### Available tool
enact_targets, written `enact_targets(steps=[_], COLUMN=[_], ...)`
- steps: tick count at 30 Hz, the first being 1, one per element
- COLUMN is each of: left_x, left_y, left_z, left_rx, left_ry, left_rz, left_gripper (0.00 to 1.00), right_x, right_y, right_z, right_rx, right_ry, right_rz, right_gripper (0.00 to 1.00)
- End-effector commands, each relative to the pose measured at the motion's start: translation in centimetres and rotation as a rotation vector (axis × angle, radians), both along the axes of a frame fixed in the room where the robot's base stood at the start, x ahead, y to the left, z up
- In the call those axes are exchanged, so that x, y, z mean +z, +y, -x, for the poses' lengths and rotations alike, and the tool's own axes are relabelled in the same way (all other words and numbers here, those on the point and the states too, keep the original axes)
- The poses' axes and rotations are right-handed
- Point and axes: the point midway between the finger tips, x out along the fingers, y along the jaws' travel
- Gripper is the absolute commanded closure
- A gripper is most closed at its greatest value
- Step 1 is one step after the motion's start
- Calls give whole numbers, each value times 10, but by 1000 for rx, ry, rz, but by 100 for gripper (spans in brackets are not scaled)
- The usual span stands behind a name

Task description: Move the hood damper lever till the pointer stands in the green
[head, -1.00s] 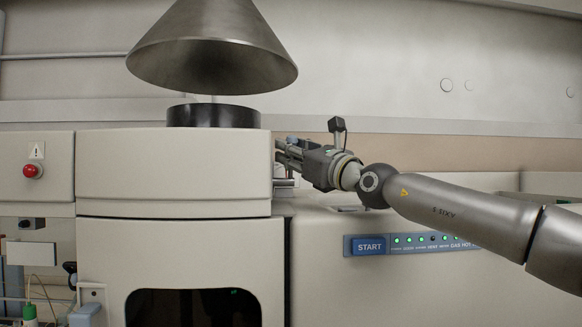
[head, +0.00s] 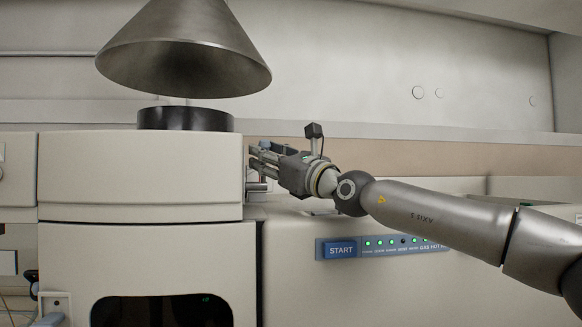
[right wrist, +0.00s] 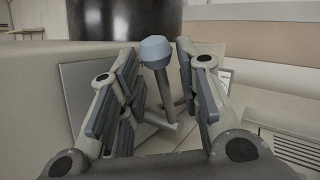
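The hood damper lever (right wrist: 164,90) shows in the right wrist view as a grey rod with a blue faceted knob (right wrist: 155,50). It rises from a mount on the side of the machine's housing. My right gripper (head: 254,161) is at the housing's right side in the head view. In the wrist view its fingers are apart, with the knob and rod between them and a gap showing on both sides. A grey plate (right wrist: 75,75) lies behind the left fingers. I see no pointer or green zone. My left gripper is out of view.
The conical metal hood (head: 183,50) hangs above a black collar (head: 186,119) on the housing (head: 140,175). A lower cabinet section with a START button (head: 341,250) and green lights lies under my right arm. A vent grille (right wrist: 290,150) shows at right in the wrist view.

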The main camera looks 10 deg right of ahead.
Motion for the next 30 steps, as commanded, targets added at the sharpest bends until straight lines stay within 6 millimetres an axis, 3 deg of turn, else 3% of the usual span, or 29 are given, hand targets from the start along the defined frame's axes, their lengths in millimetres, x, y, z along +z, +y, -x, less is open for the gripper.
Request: enact_targets(steps=[18, 30], left_x=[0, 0], left_y=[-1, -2], left_z=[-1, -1], left_rx=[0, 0], left_ry=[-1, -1], left_rz=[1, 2], left_gripper=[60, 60], right_x=[-28, -33], right_y=[-55, -61], right_z=[73, 83], right_rx=[-3, -2], right_ry=[1, 0], right_rz=[-4, -2], right_gripper=[68, 68])
